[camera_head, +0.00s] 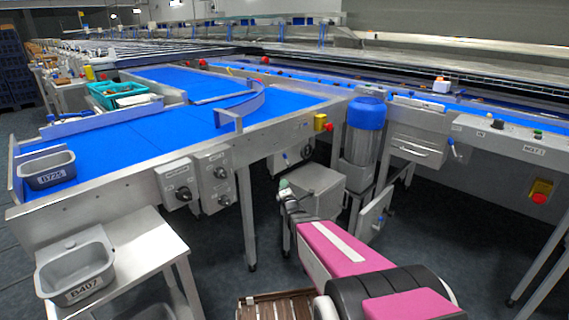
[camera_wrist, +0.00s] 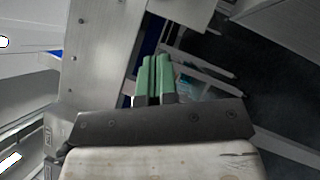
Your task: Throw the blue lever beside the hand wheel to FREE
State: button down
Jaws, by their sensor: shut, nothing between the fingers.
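A small blue lever (camera_head: 286,158) shows on the grey machine side below the blue belt, left of a dark round part (camera_head: 306,152) that looks like the hand wheel. Its exact position is too small to tell, and I cannot read a FREE mark. My gripper (camera_head: 284,185) is just below and in front of them, by a grey box. In the wrist view its two green fingers (camera_wrist: 156,80) are together with nothing between them. I cannot make out the lever or the wheel in the wrist view.
The grey box (camera_head: 319,186) stands close beside my gripper. A blue-topped motor (camera_head: 366,125) rises behind it. Panels with dark knobs (camera_head: 214,175) are on the left. A grey bin (camera_head: 75,272) sits on a side table at front left. Open dark floor lies right of centre.

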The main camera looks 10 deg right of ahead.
send_near(286, 159)
jog(key=w+a, duration=0.4)
jog(key=a, duration=0.1)
jog(key=w+d+r, duration=0.2)
jog(key=r, duration=0.1)
jog(key=shift+w+d, duration=0.35)
